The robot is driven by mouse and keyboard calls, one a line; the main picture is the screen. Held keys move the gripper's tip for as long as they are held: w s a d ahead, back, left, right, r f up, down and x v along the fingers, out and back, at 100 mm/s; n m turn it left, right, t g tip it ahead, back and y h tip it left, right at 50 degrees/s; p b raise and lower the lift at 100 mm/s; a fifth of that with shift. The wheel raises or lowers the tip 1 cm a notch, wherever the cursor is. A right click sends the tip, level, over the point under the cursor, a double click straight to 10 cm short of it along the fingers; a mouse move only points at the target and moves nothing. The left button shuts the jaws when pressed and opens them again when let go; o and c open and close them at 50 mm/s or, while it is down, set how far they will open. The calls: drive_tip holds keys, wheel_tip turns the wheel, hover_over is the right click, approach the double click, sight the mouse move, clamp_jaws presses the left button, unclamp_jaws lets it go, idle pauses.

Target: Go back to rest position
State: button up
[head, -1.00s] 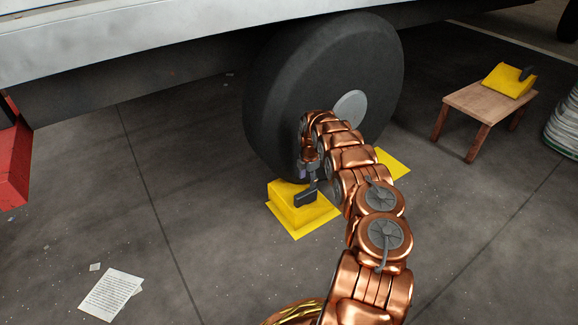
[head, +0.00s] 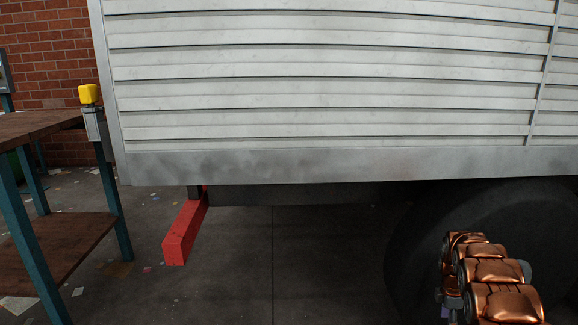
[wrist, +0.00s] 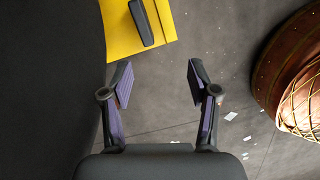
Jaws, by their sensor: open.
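My gripper (wrist: 158,68) is open in the wrist view, with nothing between its two purple-padded fingers. A yellow wheel chock (wrist: 118,28) with a black handle (wrist: 142,22) shows at the top of the wrist view, beyond the fingertips and apart from them. In the head view my copper arm (head: 490,275) shows at the lower right, in front of the dark tyre (head: 415,245). The fingers are not clear there.
The grey truck body (head: 330,90) fills much of the head view. A red bar (head: 184,232) hangs below it. A workbench (head: 40,122) with a yellow-topped post (head: 89,95) stands left. The floor (head: 300,270) under the truck is bare. A brick wall (head: 50,50) stands behind.

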drive_tip(key=s+a+r+m+p, duration=0.35)
drive_tip(key=a+r+p, duration=0.2)
drive_tip(key=r, duration=0.75)
drive_tip(key=s+a+r+m+g+h+p, duration=0.15)
drive_tip(key=s+a+r+p, duration=0.4)
drive_tip(key=r, duration=0.75)
drive_tip(key=s+a+r+m+t+y+p, duration=0.1)
drive_tip(key=s+a+r+m+p, duration=0.4)
drive_tip(key=r, duration=0.8)
drive_tip(key=s+a+r+m+p, duration=0.2)
drive_tip(key=s+a+r+p, duration=0.6)
drive_tip(key=s, duration=0.5)
drive_tip(key=s+a+r+m+y+p, duration=0.1)
drive_tip(key=s+a+r+m+p, duration=0.1)
drive_tip(key=s+a+r+p, duration=0.7)
drive_tip(key=s+a+r, duration=0.3)
drive_tip(key=s+r, duration=0.1)
drive_tip(key=shift+s+a+m, duration=0.2)
drive_tip(key=shift+s+m, duration=0.05)
drive_tip(key=shift+m, duration=0.05)
drive_tip(key=shift+s+a+g+y, duration=0.2)
drive_tip(key=shift+s+g+y, duration=0.05)
drive_tip(key=shift+s, duration=0.3)
drive_tip(key=shift+c, duration=0.2)
